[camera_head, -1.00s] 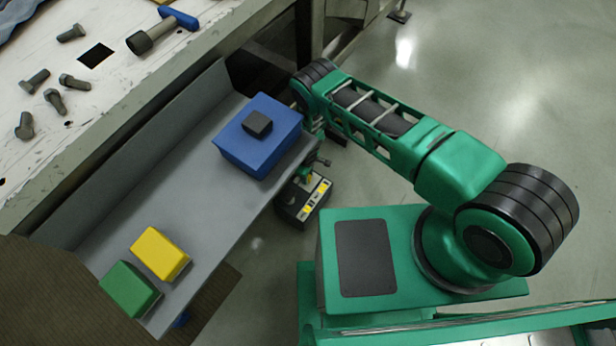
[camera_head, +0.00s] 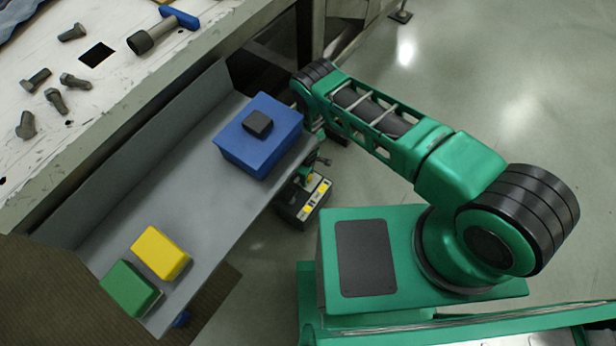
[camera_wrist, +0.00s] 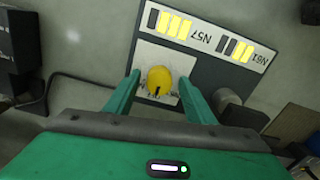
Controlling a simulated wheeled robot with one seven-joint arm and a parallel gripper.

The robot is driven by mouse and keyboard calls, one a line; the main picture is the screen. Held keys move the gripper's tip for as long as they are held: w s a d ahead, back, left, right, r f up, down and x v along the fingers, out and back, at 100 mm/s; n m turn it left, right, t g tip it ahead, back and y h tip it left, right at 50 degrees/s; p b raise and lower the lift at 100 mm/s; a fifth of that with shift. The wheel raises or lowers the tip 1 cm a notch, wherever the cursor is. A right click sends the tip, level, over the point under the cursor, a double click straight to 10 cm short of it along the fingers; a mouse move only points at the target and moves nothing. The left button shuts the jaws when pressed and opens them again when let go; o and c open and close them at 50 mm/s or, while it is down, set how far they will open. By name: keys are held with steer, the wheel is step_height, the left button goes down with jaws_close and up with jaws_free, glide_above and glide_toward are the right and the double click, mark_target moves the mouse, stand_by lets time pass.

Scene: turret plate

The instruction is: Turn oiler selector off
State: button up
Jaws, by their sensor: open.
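The oiler selector is a round yellow knob (camera_wrist: 160,80) with a black pointer mark, on a white plate (camera_wrist: 150,54) of a dark panel. The mark points toward the bottom of the wrist view, and small lettering under the knob is too small to read. My gripper (camera_wrist: 159,83) is open, with one green finger on each side of the knob. I cannot tell whether either finger touches it. In the head view the dark oiler box (camera_head: 312,207) sits low beside the grey shelf, and my gripper is mostly hidden by my arm there.
The panel carries yellow and black label strips (camera_wrist: 175,25). A dark round part (camera_wrist: 236,103) lies right of the fingers. In the head view a blue block (camera_head: 262,150) stands on the grey shelf (camera_head: 185,190), close to my arm. Yellow (camera_head: 160,252) and green (camera_head: 128,287) blocks stand farther along.

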step_height(320, 180, up, 11)
steer(key=shift+f, duration=0.15)
stand_by(0.4)
steer(key=shift+w, duration=0.1)
stand_by(0.4)
